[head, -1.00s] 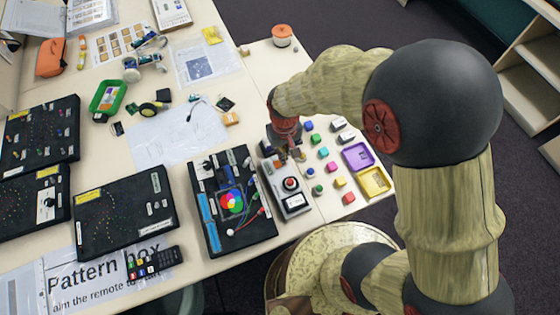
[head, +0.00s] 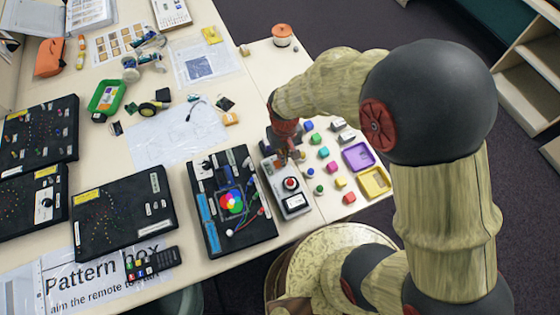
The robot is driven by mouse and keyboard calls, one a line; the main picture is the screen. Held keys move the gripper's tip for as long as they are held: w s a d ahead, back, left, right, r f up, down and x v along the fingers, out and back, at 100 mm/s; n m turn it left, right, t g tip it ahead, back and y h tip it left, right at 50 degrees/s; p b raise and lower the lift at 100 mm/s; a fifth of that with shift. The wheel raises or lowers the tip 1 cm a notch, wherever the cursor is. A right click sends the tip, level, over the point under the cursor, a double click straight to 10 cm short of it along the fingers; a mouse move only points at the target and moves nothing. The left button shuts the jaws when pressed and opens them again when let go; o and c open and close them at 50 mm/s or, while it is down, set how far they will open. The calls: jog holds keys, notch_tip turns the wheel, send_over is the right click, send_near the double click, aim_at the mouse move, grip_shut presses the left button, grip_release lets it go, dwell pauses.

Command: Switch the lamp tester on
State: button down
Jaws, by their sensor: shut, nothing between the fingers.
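A grey box (head: 296,204) with a round red-topped control (head: 291,184) and a pale label stands near the table's front edge, right of a black board; it looks like the lamp tester. My gripper (head: 288,160) is shut and empty, pointing down over the far end of this box. The fingertips are small and dark here, so I cannot tell whether they touch the box. The far end of the box is partly hidden by my gripper, and I cannot make out a switch there.
Several small coloured blocks (head: 323,152), a purple tray (head: 371,157) and a yellow tray (head: 386,181) are to the right.

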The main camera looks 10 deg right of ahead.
jog(key=shift+f, duration=0.15)
jog(key=shift+r+p, duration=2.55)
jog(key=shift+r, duration=1)
jog(key=s+d+r+m+t+b, duration=0.1)
jog(key=s+d+r+t+b, duration=0.1)
jog(key=s+d+r+b, duration=0.3)
jog(key=s+d+r+m+t+b, duration=0.2)
jog(key=s+d+r+b, duration=0.4)
jog(key=r, duration=0.6)
jog(key=shift+s+d+r+t, duration=0.35)
jog(key=shift+s+d+t, duration=0.2)
jog(key=shift+t, duration=0.25)
